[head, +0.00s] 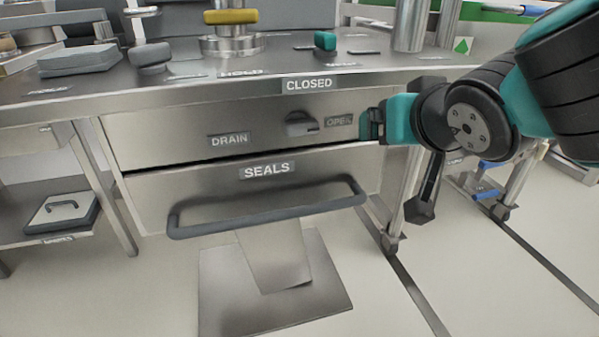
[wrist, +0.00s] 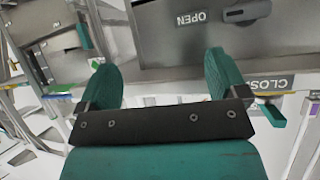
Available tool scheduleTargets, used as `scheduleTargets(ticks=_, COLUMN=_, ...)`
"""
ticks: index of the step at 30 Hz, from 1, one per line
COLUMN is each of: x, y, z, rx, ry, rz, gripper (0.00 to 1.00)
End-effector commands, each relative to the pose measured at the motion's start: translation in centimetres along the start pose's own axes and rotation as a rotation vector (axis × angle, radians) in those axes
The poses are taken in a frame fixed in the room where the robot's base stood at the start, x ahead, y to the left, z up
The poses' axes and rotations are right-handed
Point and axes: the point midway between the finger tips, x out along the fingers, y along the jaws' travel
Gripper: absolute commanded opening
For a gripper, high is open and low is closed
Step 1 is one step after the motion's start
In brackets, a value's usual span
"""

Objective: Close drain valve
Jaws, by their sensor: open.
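The drain valve (head: 302,124) is a small dark grey lever on the steel front panel, right of the DRAIN label (head: 229,140). Its handle points right, toward the OPEN label (head: 339,121); the CLOSED label (head: 309,84) is above it on the bench edge. My gripper (head: 369,125) is to the right of the valve at about its height, apart from it. In the wrist view, the teal fingers of my gripper (wrist: 161,62) are spread with nothing between them, and the valve (wrist: 246,12) shows at the upper right, beyond the right finger.
The SEALS drawer (head: 150,191) below has a protruding grey bar handle (head: 270,213). The bench top above holds a yellow-handled fitting (head: 231,17), grey blocks and a small teal piece (head: 325,41). A lower shelf at left carries a handled box (head: 62,213).

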Motion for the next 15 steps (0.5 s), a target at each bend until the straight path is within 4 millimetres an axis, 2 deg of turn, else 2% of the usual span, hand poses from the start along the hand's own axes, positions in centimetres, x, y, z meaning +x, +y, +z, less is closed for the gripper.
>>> scheduleTargets(ticks=1, x=2.2, y=-0.5, z=2.8, rx=0.0, ry=0.064, rz=-0.001, gripper=0.92)
scheduleTargets(ticks=6, x=4.4, y=-2.1, z=4.8, rx=0.008, ry=0.297, rz=-0.009, gripper=0.92)
scheduleTargets(ticks=10, x=5.2, y=-3.8, z=6.6, rx=0.006, ry=0.477, rz=-0.043, gripper=0.92)
scheduleTargets(ticks=15, x=4.9, y=-6.4, z=8.9, rx=-0.01, ry=0.694, rz=-0.111, gripper=0.92)
